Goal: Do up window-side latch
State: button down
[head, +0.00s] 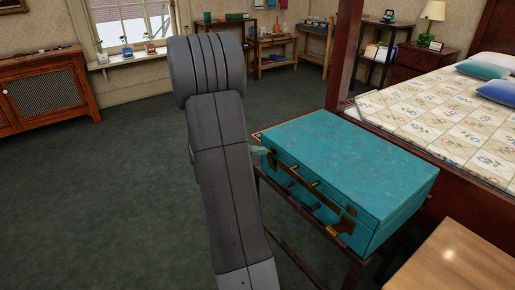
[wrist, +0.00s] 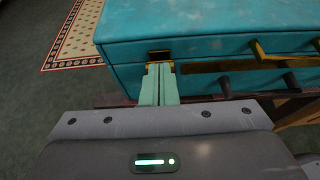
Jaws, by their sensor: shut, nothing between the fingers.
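A teal suitcase (head: 350,165) lies with its lid down on a dark stand. Its window-side latch (head: 271,160) is a small brass fitting on the front near the left end; it also shows in the wrist view (wrist: 159,54). The other brass latch (head: 345,222) is near the right end of the front. My gripper (wrist: 158,69) is shut and empty, its pale green fingertips right at the window-side latch, just below it. I cannot tell whether they touch. The tips cover part of the latch, so its fastening is unclear. In the head view my arm hides most of the gripper.
A bed (head: 430,120) with a dark post stands right behind the suitcase. A wooden surface (head: 455,262) is close at the lower right. A patterned rug (wrist: 76,38) lies left of the suitcase. Open green carpet (head: 90,190) spreads to the left.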

jog(key=shift+w+d+r+p, duration=0.45)
jog(key=shift+w+d+r, duration=0.1)
jog(key=shift+d, duration=0.15)
jog(key=shift+f, duration=0.1)
jog(key=shift+r+p, duration=0.6)
jog(key=shift+r, duration=0.25)
jog(key=shift+s+a+r+p, duration=0.2)
jog(key=shift+a+r+p, duration=0.05)
jog(key=shift+r+p, duration=0.15)
jog(key=r+p+v, duration=0.1)
jog(key=p+v, duration=0.3)
jog(key=v, duration=0.8)
jog(key=shift+r, duration=0.45)
